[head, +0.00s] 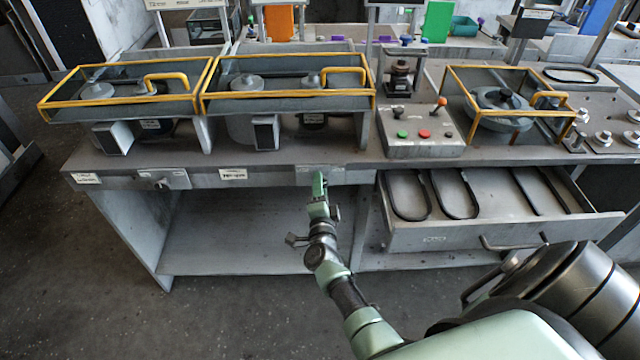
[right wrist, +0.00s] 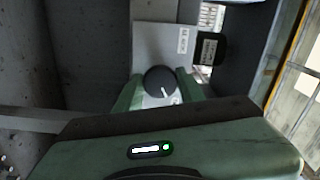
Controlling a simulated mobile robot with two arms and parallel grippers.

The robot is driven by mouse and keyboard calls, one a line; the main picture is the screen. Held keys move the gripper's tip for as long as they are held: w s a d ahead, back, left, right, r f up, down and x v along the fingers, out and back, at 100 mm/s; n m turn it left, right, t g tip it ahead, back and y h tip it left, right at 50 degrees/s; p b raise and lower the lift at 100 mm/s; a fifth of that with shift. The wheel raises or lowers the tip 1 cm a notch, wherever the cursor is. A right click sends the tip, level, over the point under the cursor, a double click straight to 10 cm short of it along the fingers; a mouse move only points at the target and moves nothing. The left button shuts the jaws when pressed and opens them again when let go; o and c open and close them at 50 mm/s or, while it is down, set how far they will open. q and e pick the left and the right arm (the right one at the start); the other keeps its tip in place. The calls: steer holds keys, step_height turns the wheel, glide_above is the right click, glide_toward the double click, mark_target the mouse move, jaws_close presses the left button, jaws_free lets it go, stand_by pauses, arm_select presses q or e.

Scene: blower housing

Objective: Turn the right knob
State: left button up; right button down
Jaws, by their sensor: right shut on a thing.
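The right knob (right wrist: 160,82) is a round dark knob with a white pointer mark on a pale plate (right wrist: 150,42), seen in the right wrist view. My right gripper (right wrist: 160,90) has its green fingers on both sides of the knob and is shut on it. In the head view my right gripper (head: 319,186) reaches the bench's front edge and hides the right knob. The left knob (head: 161,184) sits on its own plate further left along the same edge. My left gripper is not in view.
The grey bench (head: 265,172) carries two yellow-framed guards and a button box (head: 425,138). An open drawer (head: 455,236) with dark belts juts out right of my right gripper. An open shelf (head: 240,240) lies below the knobs.

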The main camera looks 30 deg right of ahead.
steer(key=shift+f+n, duration=0.1)
steer(key=shift+n, duration=0.8)
steer(key=shift+p, duration=0.3)
steer(key=c, duration=0.9)
jaws_free()
steer(key=shift+s, duration=0.1)
steer(key=p+v, duration=0.2)
steer(key=v, duration=0.5)
steer(key=shift+s+a+p, duration=0.2)
steer(key=shift+s+p, duration=0.15)
